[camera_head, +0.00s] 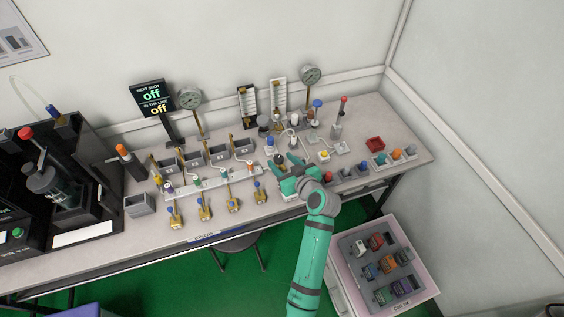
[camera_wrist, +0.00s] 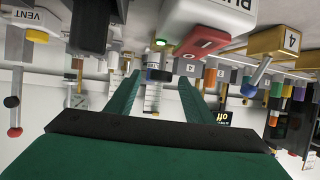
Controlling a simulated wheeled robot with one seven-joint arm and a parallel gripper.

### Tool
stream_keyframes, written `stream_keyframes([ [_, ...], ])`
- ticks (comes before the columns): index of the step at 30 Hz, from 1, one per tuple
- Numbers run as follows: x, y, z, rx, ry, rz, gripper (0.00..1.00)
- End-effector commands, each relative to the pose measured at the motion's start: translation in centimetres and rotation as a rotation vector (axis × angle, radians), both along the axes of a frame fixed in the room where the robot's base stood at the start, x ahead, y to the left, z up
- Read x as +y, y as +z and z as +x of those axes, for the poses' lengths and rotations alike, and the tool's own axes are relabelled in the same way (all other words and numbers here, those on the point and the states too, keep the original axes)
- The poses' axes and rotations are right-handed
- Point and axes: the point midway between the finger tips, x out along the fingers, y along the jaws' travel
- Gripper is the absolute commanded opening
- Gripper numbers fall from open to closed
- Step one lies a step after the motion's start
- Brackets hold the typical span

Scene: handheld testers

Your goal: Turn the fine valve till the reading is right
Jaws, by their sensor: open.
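My gripper (camera_head: 287,166) is over the right half of the bench, low among the small fittings. In the wrist view my gripper (camera_wrist: 160,92) has its two green fingers apart. A blue-collared part with a white graduated body (camera_wrist: 153,96) shows between the fingers, beyond them; I see no contact. I cannot tell which knob is the fine valve. Two round dial gauges stand at the back, a left gauge (camera_head: 190,97) and a right gauge (camera_head: 311,75); their readings are too small to read.
A white box with a red switch (camera_wrist: 200,42) is close above the fingers in the wrist view. A yellow block marked 4 (camera_wrist: 275,42) is to its right. Several brass valves (camera_head: 233,205) line the bench front.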

Motion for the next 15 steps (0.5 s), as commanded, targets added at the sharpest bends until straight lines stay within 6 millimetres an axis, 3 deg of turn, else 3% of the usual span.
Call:
stream_keyframes([
  [3, 0.10, 0.01, -0.01, 0.000, 0.001, 0.000, 0.48],
  [8, 0.17, 0.02, -0.02, 0.000, 0.002, 0.000, 0.10],
  [9, 0.17, 0.02, -0.02, 0.000, 0.002, 0.000, 0.07],
  [15, 0.19, 0.03, -0.05, 0.000, -0.005, 0.000, 0.07],
])
